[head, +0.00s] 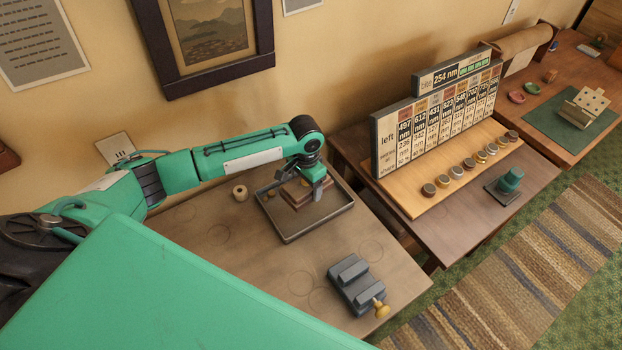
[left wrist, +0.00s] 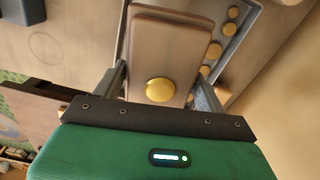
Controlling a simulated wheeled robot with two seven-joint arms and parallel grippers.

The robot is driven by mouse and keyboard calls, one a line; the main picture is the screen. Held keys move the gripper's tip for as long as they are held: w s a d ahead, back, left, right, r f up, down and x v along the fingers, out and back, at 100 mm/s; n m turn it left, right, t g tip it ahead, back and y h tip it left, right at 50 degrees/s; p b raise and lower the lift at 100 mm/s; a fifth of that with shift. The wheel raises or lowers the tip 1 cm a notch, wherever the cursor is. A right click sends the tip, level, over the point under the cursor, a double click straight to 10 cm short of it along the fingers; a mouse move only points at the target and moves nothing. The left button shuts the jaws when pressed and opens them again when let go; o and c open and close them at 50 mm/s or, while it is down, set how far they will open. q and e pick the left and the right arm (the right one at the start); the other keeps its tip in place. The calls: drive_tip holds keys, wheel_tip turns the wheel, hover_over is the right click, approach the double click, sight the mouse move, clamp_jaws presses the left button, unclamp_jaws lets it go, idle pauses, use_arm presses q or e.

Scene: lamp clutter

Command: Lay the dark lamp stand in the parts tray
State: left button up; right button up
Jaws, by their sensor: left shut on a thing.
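My left gripper (head: 317,192) is shut on the dark lamp stand (head: 295,193), a brown block, over the parts tray (head: 290,238). In the left wrist view the lamp stand (left wrist: 170,48) shows as a brown slab with a round brass disc, between the two fingers of the left gripper (left wrist: 163,88). The parts tray is a dark shallow tray with a raised rim, and its grey edge (left wrist: 241,42) also shows in the left wrist view. I cannot tell whether the stand touches the tray floor. My right gripper is not in view.
Several small brass rounds (left wrist: 233,12) lie in the tray. A wooden ring (head: 240,192) stands left of the tray. A dark vise-like block with a brass knob (head: 356,284) stands nearer on the table. A wavelength board (head: 437,115) stands on the table to the right.

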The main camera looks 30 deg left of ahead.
use_arm(q)
drive_tip(key=shift+w+d+f+m, duration=0.1)
drive_tip(key=shift+w+f+m, duration=0.1)
drive_tip(key=shift+w+m, duration=0.15)
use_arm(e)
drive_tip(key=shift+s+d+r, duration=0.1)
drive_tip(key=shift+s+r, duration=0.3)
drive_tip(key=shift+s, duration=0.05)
use_arm(q)
drive_tip(key=shift+p, duration=0.3)
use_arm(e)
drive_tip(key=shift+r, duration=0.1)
use_arm(q)
drive_tip(key=shift+r+p, duration=0.2)
drive_tip(key=shift+p, duration=0.35)
drive_tip(key=b, duration=0.2)
hover_over(308, 207)
wheel_tip(308, 207, down, 5)
drive_tip(key=shift+r, duration=0.1)
drive_tip(key=shift+f, duration=0.65)
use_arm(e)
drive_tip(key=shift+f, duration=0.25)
use_arm(q)
drive_tip(key=shift+f, duration=0.25)
drive_tip(key=shift+f, duration=1.25)
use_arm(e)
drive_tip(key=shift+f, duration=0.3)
